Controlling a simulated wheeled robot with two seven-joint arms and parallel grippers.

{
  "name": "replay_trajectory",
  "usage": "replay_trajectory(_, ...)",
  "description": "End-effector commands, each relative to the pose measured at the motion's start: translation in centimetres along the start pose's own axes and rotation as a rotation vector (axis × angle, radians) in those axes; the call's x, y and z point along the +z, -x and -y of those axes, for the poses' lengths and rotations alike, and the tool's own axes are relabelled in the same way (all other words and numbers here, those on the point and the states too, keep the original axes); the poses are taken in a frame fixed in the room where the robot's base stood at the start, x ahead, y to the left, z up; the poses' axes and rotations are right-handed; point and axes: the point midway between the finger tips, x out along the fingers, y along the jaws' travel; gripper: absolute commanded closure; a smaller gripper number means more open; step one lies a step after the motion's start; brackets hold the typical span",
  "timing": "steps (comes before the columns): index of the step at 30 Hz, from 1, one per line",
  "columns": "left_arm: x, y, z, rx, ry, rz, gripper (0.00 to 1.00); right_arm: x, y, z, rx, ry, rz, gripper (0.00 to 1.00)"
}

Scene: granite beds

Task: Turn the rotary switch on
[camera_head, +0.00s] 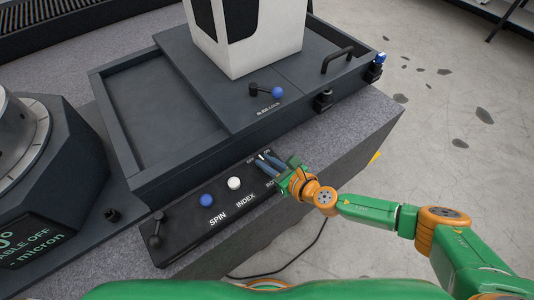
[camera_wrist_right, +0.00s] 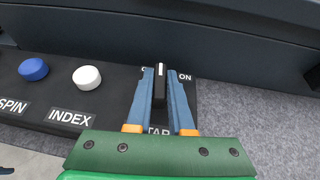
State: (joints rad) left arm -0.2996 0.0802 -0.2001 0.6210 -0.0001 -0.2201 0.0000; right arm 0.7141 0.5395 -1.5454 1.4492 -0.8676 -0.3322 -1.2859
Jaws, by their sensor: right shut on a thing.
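The rotary switch (camera_wrist_right: 160,84) is a black knob with a white pointer line, at the right end of the dark control panel (camera_head: 184,238). In the right wrist view its pointer stands nearly straight up, between a mostly hidden label on the left and the ON label (camera_wrist_right: 185,77) on the right. My right gripper (camera_head: 272,163) has its blue fingers on either side of the knob, shut on it; this also shows in the right wrist view (camera_wrist_right: 160,76). The fingers hide part of the panel lettering. My left gripper is not in view.
On the panel, left of the knob, are a white INDEX button (camera_head: 234,183), a blue SPIN button (camera_head: 207,200) and a black lever (camera_head: 156,242). Behind the panel rises the wall of a dark tray (camera_head: 165,184). Grey granite (camera_head: 345,138) lies to the right.

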Motion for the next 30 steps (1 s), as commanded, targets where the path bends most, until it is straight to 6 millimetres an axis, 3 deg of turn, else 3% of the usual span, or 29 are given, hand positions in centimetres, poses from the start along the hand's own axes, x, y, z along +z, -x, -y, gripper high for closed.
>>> replay_trajectory(1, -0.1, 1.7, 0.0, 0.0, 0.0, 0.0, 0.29, 0.7, 0.4, -0.3, -0.034, -0.021, -0.004, 1.0)
replay_trajectory(9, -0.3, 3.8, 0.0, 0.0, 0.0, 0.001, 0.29, 0.3, 0.1, -0.4, -0.274, -0.119, -0.002, 1.0)
replay_trajectory(21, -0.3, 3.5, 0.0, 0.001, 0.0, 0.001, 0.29, -0.1, -0.2, -0.4, -0.574, -0.241, 0.0, 1.0)
replay_trajectory(30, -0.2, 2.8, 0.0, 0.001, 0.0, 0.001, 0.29, 0.0, -0.2, -0.3, -0.703, -0.292, 0.001, 1.0)
